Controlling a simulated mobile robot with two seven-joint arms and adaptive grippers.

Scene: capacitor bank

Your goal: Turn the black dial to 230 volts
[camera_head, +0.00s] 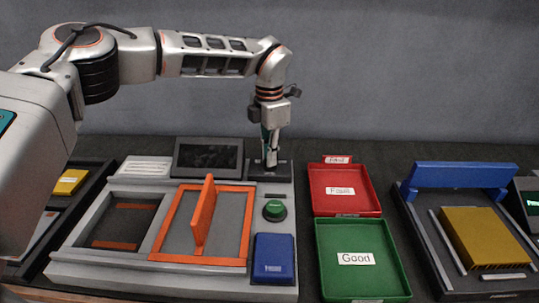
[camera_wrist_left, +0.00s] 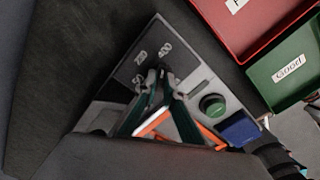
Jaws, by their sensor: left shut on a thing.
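The black dial is mostly hidden by my left gripper (camera_head: 270,163), which points down at the black scale plate (camera_head: 283,171) at the back right of the grey test station. In the left wrist view the plate (camera_wrist_left: 178,58) shows white marks that look like 50, 230 and 400. My left gripper's fingers (camera_wrist_left: 154,84) are closed together over the dial's place and shut on it. I cannot tell which mark the dial points to. My right gripper is in neither view.
The station has a dark screen (camera_head: 208,157), an upright orange lid handle (camera_head: 204,213), a green button (camera_head: 274,210) and a blue block (camera_head: 274,258). Red (camera_head: 343,211) and green (camera_head: 322,273) trays stand to its right. A yellow ribbed block (camera_head: 484,237) lies farther right.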

